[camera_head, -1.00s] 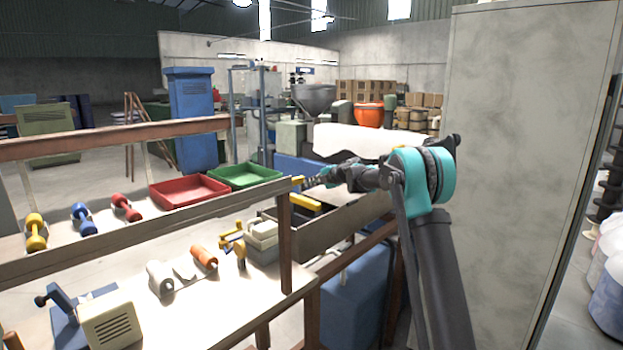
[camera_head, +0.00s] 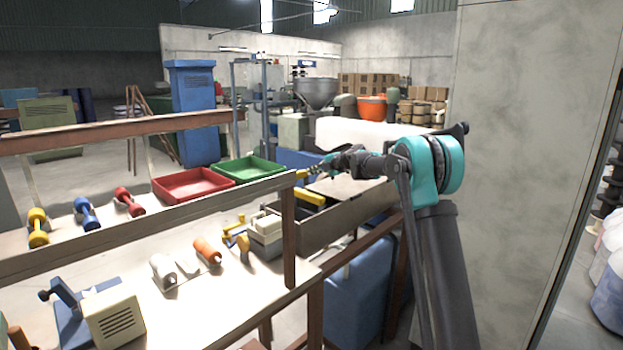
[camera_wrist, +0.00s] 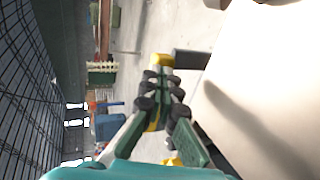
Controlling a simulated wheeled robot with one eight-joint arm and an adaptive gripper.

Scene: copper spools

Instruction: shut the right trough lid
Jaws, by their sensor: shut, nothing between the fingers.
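A long grey-brown trough (camera_head: 335,228) stands at the right end of the bench. A pale flat panel (camera_head: 347,190), which looks like the right trough lid, shows above and behind its front wall. I cannot tell its exact angle. A yellow bar (camera_head: 310,197) lies at the trough's left part. My gripper (camera_head: 312,171) is shut and empty, reaching left above the trough. In the wrist view my gripper (camera_wrist: 160,92) has a yellow piece at its tips; whether they touch is unclear. A broad pale surface (camera_wrist: 262,90) fills the right side there, probably the lid.
A wooden rail and post (camera_head: 289,235) stand just left of the trough. A green tray (camera_head: 248,170) and a red tray (camera_head: 193,184) are further left. Spools and a white box (camera_head: 265,227) sit on the bench. A tall grey panel (camera_head: 530,130) stands close on the right.

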